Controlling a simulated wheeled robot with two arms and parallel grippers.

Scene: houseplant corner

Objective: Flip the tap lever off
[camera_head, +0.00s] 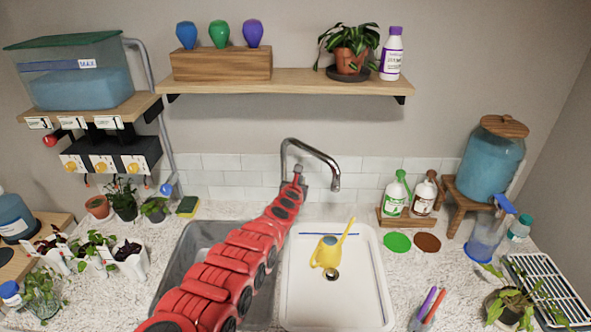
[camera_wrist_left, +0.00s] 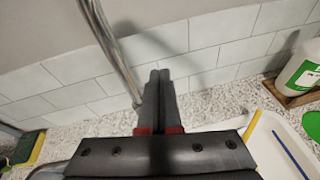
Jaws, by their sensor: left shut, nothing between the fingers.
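The chrome tap (camera_head: 318,155) rises behind the sink and its spout hangs over the white right basin. I see no water stream from it. My left gripper (camera_head: 299,176) is at the foot of the tap, its fingers shut and empty. In the left wrist view the shut fingers (camera_wrist_left: 159,74) point toward the tiled wall, and the tap's pipe (camera_wrist_left: 112,45) stands just left of them. The tap lever cannot be made out; my gripper and arm cover the tap's base. Whether the fingers touch the tap, I cannot tell. My right gripper is not in view.
A sponge (camera_head: 187,206) is left of the sink. Two bottles stand in a wooden caddy (camera_head: 405,219) on the right. A shelf (camera_head: 300,84) hangs above.

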